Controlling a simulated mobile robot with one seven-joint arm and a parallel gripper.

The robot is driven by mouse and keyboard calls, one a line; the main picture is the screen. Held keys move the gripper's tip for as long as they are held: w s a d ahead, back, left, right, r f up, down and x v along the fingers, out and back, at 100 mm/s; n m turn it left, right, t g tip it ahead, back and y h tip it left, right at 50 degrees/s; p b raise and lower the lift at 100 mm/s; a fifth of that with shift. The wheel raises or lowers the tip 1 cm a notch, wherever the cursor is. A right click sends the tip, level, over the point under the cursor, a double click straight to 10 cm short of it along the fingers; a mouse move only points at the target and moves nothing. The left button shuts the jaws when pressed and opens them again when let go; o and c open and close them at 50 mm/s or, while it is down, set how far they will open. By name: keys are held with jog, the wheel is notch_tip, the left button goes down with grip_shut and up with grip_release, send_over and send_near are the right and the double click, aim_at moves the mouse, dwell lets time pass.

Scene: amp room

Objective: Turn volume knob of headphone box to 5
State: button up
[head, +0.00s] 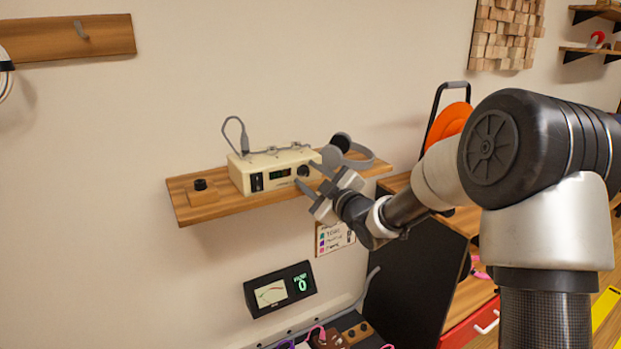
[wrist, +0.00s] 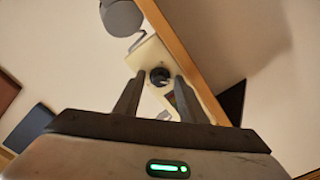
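The headphone box (head: 272,170) is a cream box on a wooden wall shelf, with a small green display (head: 280,174) and a dark volume knob (head: 303,171) at the right of its front. In the wrist view the black knob (wrist: 160,76) sits on the cream face, between and beyond my fingertips. My gripper (head: 312,187) is in front of the box's right end, with its fingers pointing at the knob. Its two fingers (wrist: 155,82) are apart with nothing between them that I can see held. Whether they touch the knob is unclear. The knob's setting is too small to read.
Grey headphones (head: 352,152) lie right of the box on the shelf (head: 215,207). A small wooden block with a black knob (head: 201,190) stands at left. Below, a black meter panel (head: 280,289) shows a green 0. A dark cabinet (head: 415,265) stands below right.

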grip_shut()
jog(key=shift+m, duration=0.3)
